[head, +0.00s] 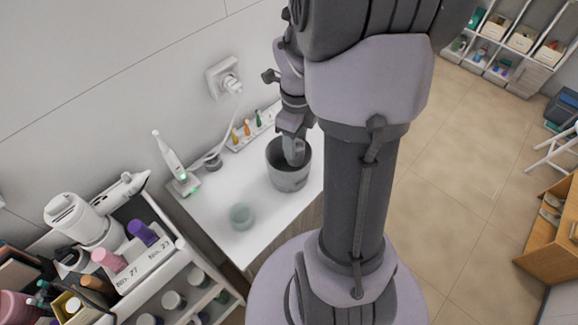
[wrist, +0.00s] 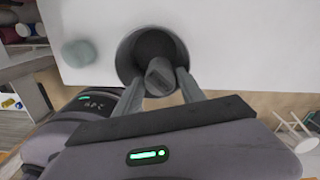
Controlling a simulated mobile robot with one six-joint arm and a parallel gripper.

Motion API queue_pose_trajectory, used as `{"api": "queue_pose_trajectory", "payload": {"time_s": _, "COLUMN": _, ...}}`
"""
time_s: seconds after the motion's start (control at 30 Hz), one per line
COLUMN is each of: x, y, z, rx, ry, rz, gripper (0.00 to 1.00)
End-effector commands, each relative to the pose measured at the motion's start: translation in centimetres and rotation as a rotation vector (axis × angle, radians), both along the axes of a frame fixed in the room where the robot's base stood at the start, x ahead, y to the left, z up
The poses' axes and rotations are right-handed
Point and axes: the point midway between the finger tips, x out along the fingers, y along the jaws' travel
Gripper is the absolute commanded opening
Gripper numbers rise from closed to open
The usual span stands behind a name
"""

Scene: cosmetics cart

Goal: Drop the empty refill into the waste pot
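The waste pot (head: 289,179) is a dark grey, open-topped round pot standing on the white tabletop. In the wrist view, its dark round mouth (wrist: 151,45) lies just beyond my fingertips. My gripper (head: 293,158) points down into the mouth of the pot. In the wrist view, the two fingers of my gripper (wrist: 161,80) stand on either side of a small grey piece, which I take for the empty refill (wrist: 160,74). The fingers appear to touch its sides. The pot's floor is mostly hidden.
A pale green round jar (head: 241,216) stands on the white table (head: 215,205), left of the pot. An electric toothbrush (head: 172,160) and a rack of small coloured items (head: 247,130) stand behind. A loaded cart (head: 165,275) is at lower left.

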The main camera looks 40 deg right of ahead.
Motion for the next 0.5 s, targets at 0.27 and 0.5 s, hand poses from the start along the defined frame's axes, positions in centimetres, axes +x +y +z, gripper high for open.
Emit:
{"api": "queue_pose_trajectory", "payload": {"time_s": 0.27, "x": 0.0, "y": 0.0, "z": 0.0, "rx": 0.0, "ry": 0.0, "rz": 0.0, "gripper": 0.65}}
{"api": "queue_pose_trajectory", "payload": {"time_s": 0.5, "x": 0.1, "y": -0.1, "z": 2.2, "rx": -0.002, "ry": -0.003, "rz": 0.0, "gripper": 0.65}}
